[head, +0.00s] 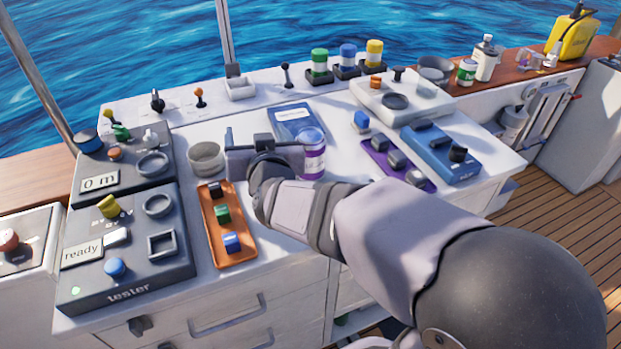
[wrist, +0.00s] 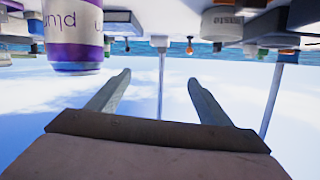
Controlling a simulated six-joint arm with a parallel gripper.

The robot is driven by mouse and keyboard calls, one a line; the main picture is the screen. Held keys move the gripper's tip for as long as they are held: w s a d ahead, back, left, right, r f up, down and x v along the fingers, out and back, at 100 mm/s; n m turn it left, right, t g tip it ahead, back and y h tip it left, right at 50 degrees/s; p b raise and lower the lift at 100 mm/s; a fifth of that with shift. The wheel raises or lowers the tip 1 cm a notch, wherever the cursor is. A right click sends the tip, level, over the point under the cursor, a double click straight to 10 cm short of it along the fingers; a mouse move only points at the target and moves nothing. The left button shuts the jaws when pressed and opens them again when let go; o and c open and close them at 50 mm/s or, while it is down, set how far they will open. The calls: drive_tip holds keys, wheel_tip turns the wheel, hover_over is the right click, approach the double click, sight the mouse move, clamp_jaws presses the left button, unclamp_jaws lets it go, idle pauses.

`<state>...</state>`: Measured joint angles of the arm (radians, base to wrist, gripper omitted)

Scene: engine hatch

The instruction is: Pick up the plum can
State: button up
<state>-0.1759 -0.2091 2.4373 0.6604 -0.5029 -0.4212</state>
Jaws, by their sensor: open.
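The plum can (head: 315,152), white and purple with a pale lid, stands upright on the white console near its middle. In the wrist view, whose picture is upside down, the plum can (wrist: 73,38) is at the upper left with part of its label readable. My gripper (wrist: 160,76) is open, with nothing between its two fingers. In the head view my gripper (head: 265,150) is just left of the can and overlaps its left edge. Its fingers are mostly hidden there, and I cannot tell the exact gap to the can.
A blue box (head: 289,117) lies behind the can. A grey round dish (head: 206,158) and an orange tray (head: 239,255) of blocks are to the left. A purple tray (head: 378,155) and blue panel (head: 455,170) are to the right. Several coloured jars stand at the back.

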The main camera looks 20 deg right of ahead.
sight(309, 152)
drive_tip(key=s+d+m+h+b, duration=0.1)
drive_tip(key=d+h, duration=0.1)
drive_tip(key=s+d+m+t+h+b, duration=0.1)
drive_tip(key=d+h+b, duration=0.1)
drive_tip(key=d, duration=0.1)
drive_tip(key=s+d+m+h+b, duration=0.1)
drive_tip(key=s+d+h+b, duration=0.1)
drive_tip(key=d+h, duration=0.1)
drive_tip(key=shift+d+m, duration=0.15)
drive_tip(key=shift+m, duration=0.25)
drive_tip(key=f, duration=0.1)
drive_tip(key=s+f, duration=0.1)
drive_tip(key=f, duration=0.1)
drive_tip(key=shift+s+d+f+g, duration=0.15)
drive_tip(key=shift+d+f+g, duration=0.15)
drive_tip(key=shift+d, duration=0.1)
drive_tip(key=shift+p+x, duration=0.35)
drive_tip(key=shift+x, duration=0.8)
drive_tip(key=shift+w+d+r+p, duration=0.1)
drive_tip(key=shift+w+r+p, duration=0.1)
drive_tip(key=shift+p, duration=0.2)
drive_tip(key=p, duration=0.3)
drive_tip(key=shift+w+d+r, duration=0.2)
drive_tip(key=shift+w+d, duration=0.1)
drive_tip(key=shift+w, duration=0.1)
drive_tip(key=w+p, duration=0.1)
drive_tip(key=p, duration=0.3)
drive_tip(key=shift+d, duration=0.25)
drive_tip(key=shift+f+p, duration=0.15)
drive_tip(key=shift+p, duration=0.45)
